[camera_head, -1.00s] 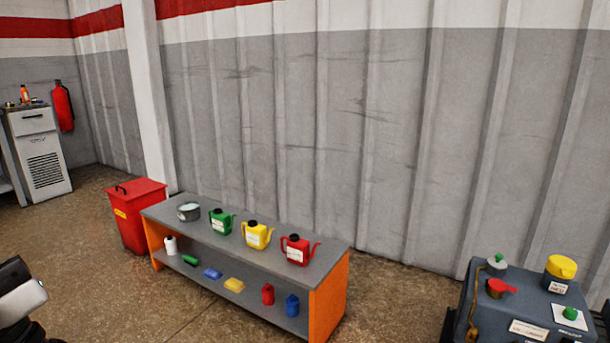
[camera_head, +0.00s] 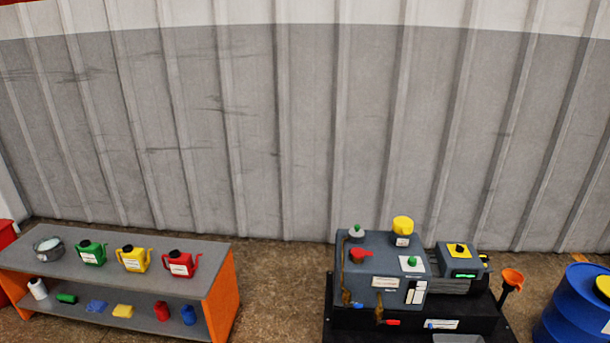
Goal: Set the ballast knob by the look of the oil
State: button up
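The grey pump unit (camera_head: 378,262) stands on a black base (camera_head: 415,319) at the lower right. On its top are a red knob with a pointer (camera_head: 360,255), a green knob on a white plate (camera_head: 411,261), a grey cap with a green tip (camera_head: 355,231) and a yellow cap (camera_head: 403,226). I cannot tell from the labels which knob is the ballast knob. A pale sight panel (camera_head: 416,292) is on the front; the oil's look is too small to tell. My gripper is not in view.
A grey-topped orange bench (camera_head: 224,301) at left holds a metal pot (camera_head: 48,248) and green (camera_head: 91,253), yellow (camera_head: 134,259) and red (camera_head: 181,264) oil cans. A blue drum (camera_head: 573,309) and orange funnel (camera_head: 512,279) stand at right. Floor shows between bench and pump.

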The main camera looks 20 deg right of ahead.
aim_at(413, 261)
jog(key=z, duration=1.4)
